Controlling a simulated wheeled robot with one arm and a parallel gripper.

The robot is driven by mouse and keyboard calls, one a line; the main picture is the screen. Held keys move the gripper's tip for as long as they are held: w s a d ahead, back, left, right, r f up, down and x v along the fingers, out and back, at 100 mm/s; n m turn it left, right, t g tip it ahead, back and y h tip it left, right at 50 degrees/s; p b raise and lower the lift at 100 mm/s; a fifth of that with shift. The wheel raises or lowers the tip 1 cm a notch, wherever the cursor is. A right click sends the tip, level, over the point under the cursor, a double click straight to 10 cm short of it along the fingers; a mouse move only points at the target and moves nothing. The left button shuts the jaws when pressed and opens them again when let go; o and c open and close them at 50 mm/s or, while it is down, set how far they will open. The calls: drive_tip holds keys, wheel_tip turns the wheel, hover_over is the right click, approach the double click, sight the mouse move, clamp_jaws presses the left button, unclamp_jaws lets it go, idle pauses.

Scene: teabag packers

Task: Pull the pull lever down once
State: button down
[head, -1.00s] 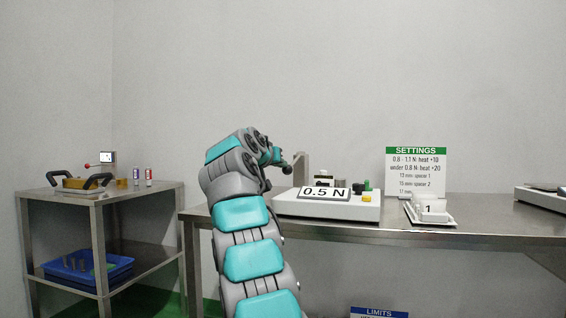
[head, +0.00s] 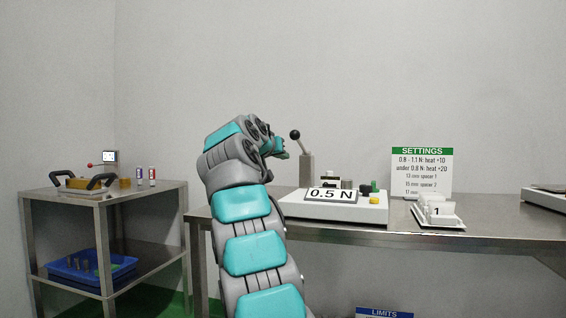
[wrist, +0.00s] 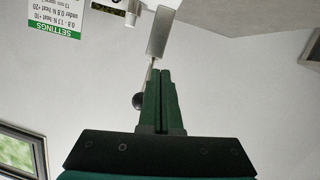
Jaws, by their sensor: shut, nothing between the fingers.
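The pull lever's black ball knob (head: 295,134) stands up at the top of a thin rod on a grey post (head: 306,170), which rises from the back left of a white tester (head: 340,210) reading 0.5 N. My gripper (head: 284,152) is just left of and slightly below the knob in the head view. In the wrist view my gripper's green fingers (wrist: 160,72) are shut together and empty. The knob (wrist: 138,101) shows left of the fingers, partly hidden by them, with the post (wrist: 158,32) beyond the tips. I cannot tell whether fingers and lever touch.
A settings sign (head: 421,172) and a white holder with cards (head: 438,222) are to the right on the steel table (head: 470,232). A smaller table (head: 100,192) at left bears a black-handled device and a red-knobbed lever (head: 91,165); a blue tray (head: 75,270) is below.

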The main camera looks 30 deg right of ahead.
drive_tip(key=s+a+f+b, duration=0.2)
drive_tip(key=s+a, duration=0.3)
drive_tip(key=a, duration=0.3)
drive_tip(key=shift+s+b, duration=0.3)
idle(0.5)
drive_tip(key=s+a+f+n+g+y, duration=0.1)
drive_tip(key=s+a+f+g+y, duration=0.3)
drive_tip(key=f, duration=0.6)
drive_tip(key=s+a+f+n+t+y, duration=0.1)
drive_tip(key=s+a+f+n, duration=0.1)
drive_tip(key=s+f, duration=0.6)
drive_tip(key=s+a+f+n+g+y, duration=0.1)
drive_tip(key=s+a+f+g+y, duration=0.2)
drive_tip(key=f, duration=0.8)
drive_tip(key=s+a+f+n+g+y, duration=0.1)
drive_tip(key=s+a+f+n+y, duration=0.1)
drive_tip(key=s+a+f, duration=0.6)
drive_tip(key=s+a+f+n+g+y, duration=0.1)
drive_tip(key=s+a+f+g, duration=0.15)
drive_tip(key=s+f, duration=0.6)
drive_tip(key=s+a+f+n+g+y, duration=0.15)
drive_tip(key=s+a+f, duration=0.35)
drive_tip(key=s, duration=0.7)
drive_tip(key=s+p+v, duration=0.3)
drive_tip(key=p+v, duration=1.1)
drive_tip(key=v, duration=0.1)
drive_tip(key=shift+s+a+r+t+p, duration=0.3)
drive_tip(key=shift+s+r+p, duration=0.1)
drive_tip(key=shift+r, duration=0.1)
